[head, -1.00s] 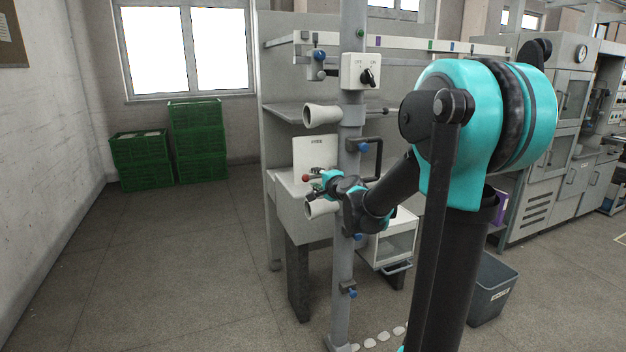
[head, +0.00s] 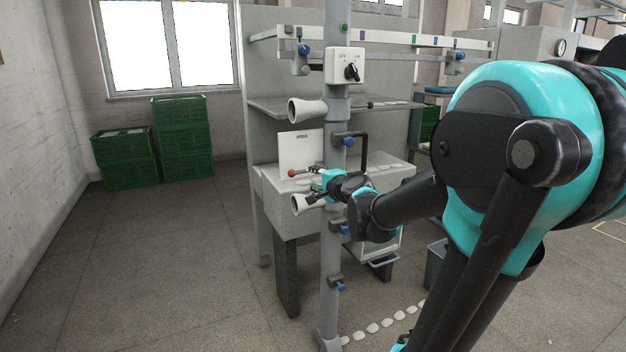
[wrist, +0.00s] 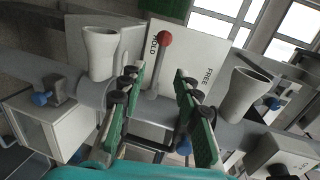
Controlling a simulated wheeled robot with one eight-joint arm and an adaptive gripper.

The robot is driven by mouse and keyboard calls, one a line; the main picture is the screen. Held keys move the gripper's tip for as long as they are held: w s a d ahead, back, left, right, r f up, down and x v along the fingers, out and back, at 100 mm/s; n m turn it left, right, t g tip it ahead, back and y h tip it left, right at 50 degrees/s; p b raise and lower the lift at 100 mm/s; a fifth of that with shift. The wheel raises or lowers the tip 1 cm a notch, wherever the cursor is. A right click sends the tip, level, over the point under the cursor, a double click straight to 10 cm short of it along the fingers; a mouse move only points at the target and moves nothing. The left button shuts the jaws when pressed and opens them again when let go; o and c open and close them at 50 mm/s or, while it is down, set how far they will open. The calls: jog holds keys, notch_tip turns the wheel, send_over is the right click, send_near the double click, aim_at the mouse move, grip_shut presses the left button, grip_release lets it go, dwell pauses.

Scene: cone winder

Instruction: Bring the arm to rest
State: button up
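My gripper (head: 316,185) is near the grey upright post (head: 335,250) of the cone winder, at the height of a lever with a red ball knob (head: 292,173). In the wrist view my gripper (wrist: 157,92) has its two green-padded fingers spread, with a clear gap between them. The red knob (wrist: 165,38) stands beyond the fingertips, in front of a white plate (wrist: 185,60) marked HOLD and FREE. Nothing shows between the finger pads except the lever's rod behind them. The knob looks apart from the fingers.
White cones (head: 307,110) stick out from the post above and below my gripper. An OFF/ON switch box (head: 345,66) sits higher up. Green crates (head: 182,138) stand by the back wall. The floor at left is clear. White discs (head: 373,328) lie by the post's foot.

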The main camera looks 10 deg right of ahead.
jog(key=s+a+f+n+g, duration=0.1)
jog(key=s+f+n+g, duration=0.6)
jog(key=s+f, duration=0.6)
jog(key=s+d+f+n+g+h, duration=0.2)
jog(key=s+d+f+n, duration=0.1)
jog(key=s+f, duration=0.3)
jog(key=s+d+f+n+g+h, duration=0.1)
jog(key=s+d+f+n+h, duration=0.2)
jog(key=s+f, duration=0.4)
jog(key=shift+s+d+n+g, duration=0.4)
jog(key=shift+s+d+n, duration=0.1)
jog(key=shift+s+d, duration=0.7)
